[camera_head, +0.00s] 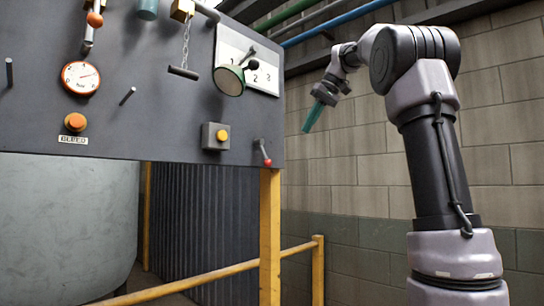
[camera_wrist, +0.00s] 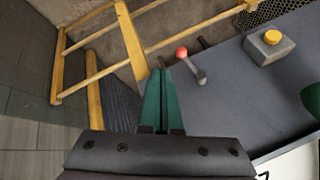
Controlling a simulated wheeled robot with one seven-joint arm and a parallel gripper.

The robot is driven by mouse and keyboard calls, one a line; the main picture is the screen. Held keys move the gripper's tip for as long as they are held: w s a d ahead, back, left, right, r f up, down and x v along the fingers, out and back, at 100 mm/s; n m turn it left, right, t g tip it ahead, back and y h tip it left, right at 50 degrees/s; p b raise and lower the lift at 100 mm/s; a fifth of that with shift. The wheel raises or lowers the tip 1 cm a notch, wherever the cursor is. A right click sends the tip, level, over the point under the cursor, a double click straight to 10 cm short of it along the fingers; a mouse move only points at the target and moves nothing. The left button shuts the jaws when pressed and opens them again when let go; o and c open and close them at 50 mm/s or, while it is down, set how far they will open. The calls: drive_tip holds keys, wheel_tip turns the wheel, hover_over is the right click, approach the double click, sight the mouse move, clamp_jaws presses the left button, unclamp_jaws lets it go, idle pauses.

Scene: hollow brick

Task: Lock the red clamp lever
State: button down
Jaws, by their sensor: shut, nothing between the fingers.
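The red clamp lever (camera_head: 264,153) sits near the lower right corner of the dark panel. It is a short grey arm with a red ball knob at its end, and the knob points downward. It also shows in the wrist view (camera_wrist: 192,66), just right of and beyond my fingertips. My gripper (camera_head: 306,130) has green fingers, pressed together and empty. It is right of and above the lever, apart from it. In the wrist view my gripper (camera_wrist: 159,72) points past the panel edge. Nothing hides the lever.
The dark panel (camera_head: 150,100) carries a yellow button box (camera_head: 215,137) left of the lever, a dial gauge (camera_head: 81,78), an orange button (camera_head: 75,122) and a green round fixture (camera_head: 229,80). A yellow rail (camera_head: 200,278) runs below. The space before the block wall is free.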

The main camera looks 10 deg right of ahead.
sight(264, 153)
drive_tip(key=w+a+f, duration=0.4)
drive_tip(key=a+f, duration=0.4)
drive_tip(key=f, duration=0.1)
drive_tip(key=shift+w+a, duration=0.2)
drive_tip(key=shift+w, duration=0.2)
drive_tip(key=y, duration=0.1)
drive_tip(key=a+f+g+y, duration=0.1)
drive_tip(key=shift+s+g+y, duration=0.3)
drive_tip(key=shift+s, duration=0.05)
drive_tip(key=shift+r, duration=0.15)
